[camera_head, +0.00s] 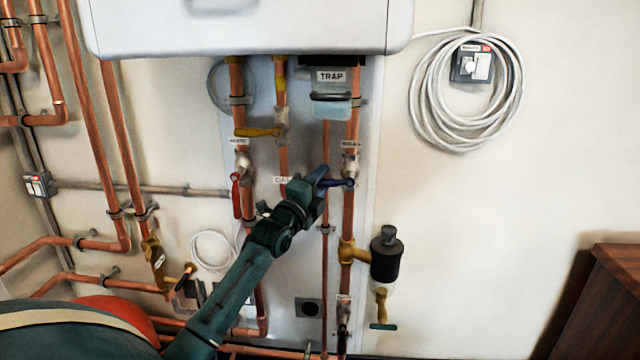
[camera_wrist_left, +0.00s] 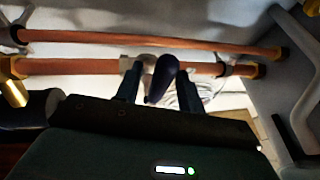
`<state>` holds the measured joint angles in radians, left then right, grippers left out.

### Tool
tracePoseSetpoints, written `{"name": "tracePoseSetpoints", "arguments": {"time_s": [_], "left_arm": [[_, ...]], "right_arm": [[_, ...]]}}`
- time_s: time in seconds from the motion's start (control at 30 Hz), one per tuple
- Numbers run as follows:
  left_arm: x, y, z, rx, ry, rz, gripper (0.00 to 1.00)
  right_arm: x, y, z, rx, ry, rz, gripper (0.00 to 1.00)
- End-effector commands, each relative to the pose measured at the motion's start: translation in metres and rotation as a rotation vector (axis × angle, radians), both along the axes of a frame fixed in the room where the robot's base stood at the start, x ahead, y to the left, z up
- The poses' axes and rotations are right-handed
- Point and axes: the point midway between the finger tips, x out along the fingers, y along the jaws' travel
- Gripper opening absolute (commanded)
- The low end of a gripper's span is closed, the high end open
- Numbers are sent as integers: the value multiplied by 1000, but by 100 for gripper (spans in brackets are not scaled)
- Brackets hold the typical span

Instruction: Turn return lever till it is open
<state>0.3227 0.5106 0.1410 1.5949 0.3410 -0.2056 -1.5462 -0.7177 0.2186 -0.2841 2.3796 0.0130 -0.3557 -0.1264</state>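The return lever (camera_head: 344,183) is dark blue. It sticks out to the left from a valve on the right-hand copper pipe, under a small label, and lies roughly level, across the upright pipe. My left gripper (camera_head: 321,182) has reached it from the lower left, with its fingers at the lever's free end. In the left wrist view the dark lever (camera_wrist_left: 162,78) lies between the two fingers of the left gripper (camera_wrist_left: 160,88). The fingers stand apart, with a small gap beside the lever; firm contact does not show. My right gripper is in neither view.
A red lever (camera_head: 236,195) hangs down along the left pipe, and a yellow lever (camera_head: 257,132) lies level above. A black canister (camera_head: 386,256) sits right of the return pipe. A white boiler casing (camera_head: 240,28) overhangs the pipes. The wall at right is mostly free.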

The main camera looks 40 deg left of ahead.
Motion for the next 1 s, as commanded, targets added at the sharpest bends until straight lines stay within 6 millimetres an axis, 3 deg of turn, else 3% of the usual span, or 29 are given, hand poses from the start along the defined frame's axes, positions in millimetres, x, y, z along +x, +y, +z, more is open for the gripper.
{"name": "tracePoseSetpoints", "arguments": {"time_s": [0.07, 0.5, 1.0], "left_arm": [[0, 0, 0, 0, 0, 0, 37], [0, 0, 0, -1, 0, 0, 1], [0, 1, -2, -12, -5, 0, 0]], "right_arm": [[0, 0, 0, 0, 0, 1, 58], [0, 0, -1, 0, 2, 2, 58], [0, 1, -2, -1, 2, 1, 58]]}}
